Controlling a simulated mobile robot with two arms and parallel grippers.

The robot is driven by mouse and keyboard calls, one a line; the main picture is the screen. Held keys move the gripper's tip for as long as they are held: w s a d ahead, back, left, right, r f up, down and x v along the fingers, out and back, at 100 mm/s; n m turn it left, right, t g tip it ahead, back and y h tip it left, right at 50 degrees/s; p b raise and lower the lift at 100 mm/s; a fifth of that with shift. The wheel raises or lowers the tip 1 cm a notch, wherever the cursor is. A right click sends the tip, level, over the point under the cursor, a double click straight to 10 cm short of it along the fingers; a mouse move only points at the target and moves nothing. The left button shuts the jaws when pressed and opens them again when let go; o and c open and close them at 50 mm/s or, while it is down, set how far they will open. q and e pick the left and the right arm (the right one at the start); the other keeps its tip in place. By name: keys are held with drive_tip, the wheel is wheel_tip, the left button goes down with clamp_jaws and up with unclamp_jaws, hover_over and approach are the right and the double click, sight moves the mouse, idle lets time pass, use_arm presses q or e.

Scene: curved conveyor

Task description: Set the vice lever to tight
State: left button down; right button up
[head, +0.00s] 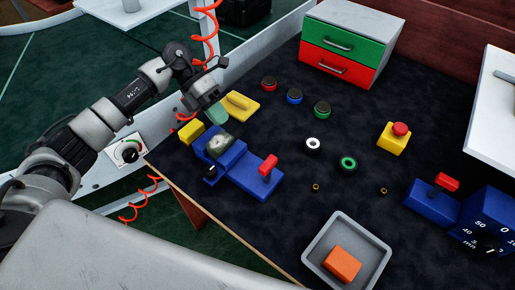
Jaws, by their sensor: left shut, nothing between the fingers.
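A blue vice-like fixture (233,162) stands on the dark worktop left of centre, with a grey lump (218,145) at its top and a black knob (210,172) at its front left. A blue base (256,184) at its right end carries a red lever (268,166). I cannot read any lever marking. A second red lever (446,182) stands on a blue base (430,203) at the right. My left gripper (217,113) is shut and empty, above and behind the fixture, apart from the red lever. My right gripper is not in view.
A yellow block (191,131) and a yellow handled piece (239,104) lie near the left gripper. A grey tray (378,254) holds an orange block (341,263). A drawer unit (350,40) stands at the back. A blue gauge box (490,222) is at right. The middle worktop has small rings.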

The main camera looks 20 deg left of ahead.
use_arm(q)
drive_tip(key=p, duration=0.4)
approach(268, 172)
drive_tip(key=f, duration=0.1)
drive_tip(key=d+f, duration=0.1)
drive_tip(key=f, duration=0.1)
drive_tip(key=w+d+f, duration=0.1)
drive_tip(key=f, duration=0.1)
drive_tip(key=shift+w+f, duration=0.1)
drive_tip(key=shift+f, duration=0.05)
drive_tip(key=shift+d+f, duration=0.1)
drive_tip(key=shift+d, duration=0.4)
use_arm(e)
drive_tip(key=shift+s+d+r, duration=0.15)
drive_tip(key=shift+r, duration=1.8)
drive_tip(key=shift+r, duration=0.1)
